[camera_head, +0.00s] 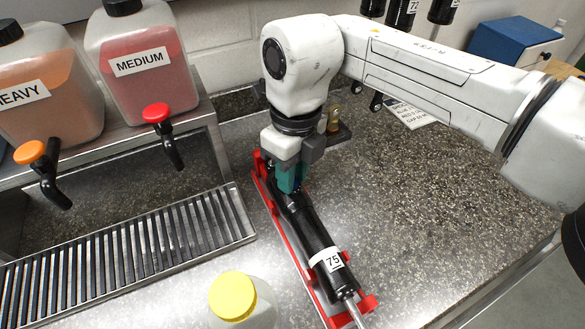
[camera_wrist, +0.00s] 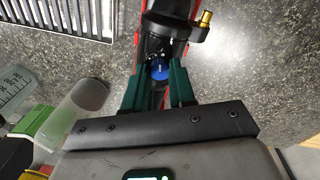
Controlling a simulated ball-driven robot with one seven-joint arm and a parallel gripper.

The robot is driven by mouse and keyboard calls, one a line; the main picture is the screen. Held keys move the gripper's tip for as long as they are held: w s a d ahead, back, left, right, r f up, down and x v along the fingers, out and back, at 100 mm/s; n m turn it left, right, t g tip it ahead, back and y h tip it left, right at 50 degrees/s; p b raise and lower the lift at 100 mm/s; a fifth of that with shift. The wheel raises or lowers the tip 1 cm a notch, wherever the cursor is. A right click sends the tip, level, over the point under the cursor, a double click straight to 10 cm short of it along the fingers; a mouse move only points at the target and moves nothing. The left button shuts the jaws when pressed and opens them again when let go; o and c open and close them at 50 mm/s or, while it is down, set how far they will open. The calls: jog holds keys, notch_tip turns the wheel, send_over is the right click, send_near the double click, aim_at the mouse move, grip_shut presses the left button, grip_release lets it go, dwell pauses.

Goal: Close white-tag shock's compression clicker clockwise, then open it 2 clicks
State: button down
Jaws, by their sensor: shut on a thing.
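The black shock (camera_head: 312,228) with a white tag (camera_head: 331,260) reading 75 lies in a red cradle (camera_head: 286,240) on the speckled counter, its shaft toward the front. In the wrist view a blue clicker knob (camera_wrist: 160,68) shows at the end of the shock body (camera_wrist: 160,45). My gripper (camera_head: 289,182) reaches down to the far end of the shock; its teal fingers hide the knob in the head view. In the wrist view my gripper (camera_wrist: 159,76) has a finger on each side of the blue knob and is shut on it. The knob's markings are too small to read.
A brass fitting (camera_head: 333,120) stands just beside my gripper. A yellow-capped bottle (camera_head: 232,297) stands left of the cradle. The counter to the right is mostly clear.

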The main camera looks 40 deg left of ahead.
jog(key=shift+m, duration=1.1)
jog(key=c, duration=0.9)
grip_release()
jog(key=r, duration=0.7)
jog(key=w+r+b, duration=0.1)
jog(key=r, duration=0.2)
jog(key=shift+a+r, duration=0.1)
jog(key=shift+r, duration=0.3)
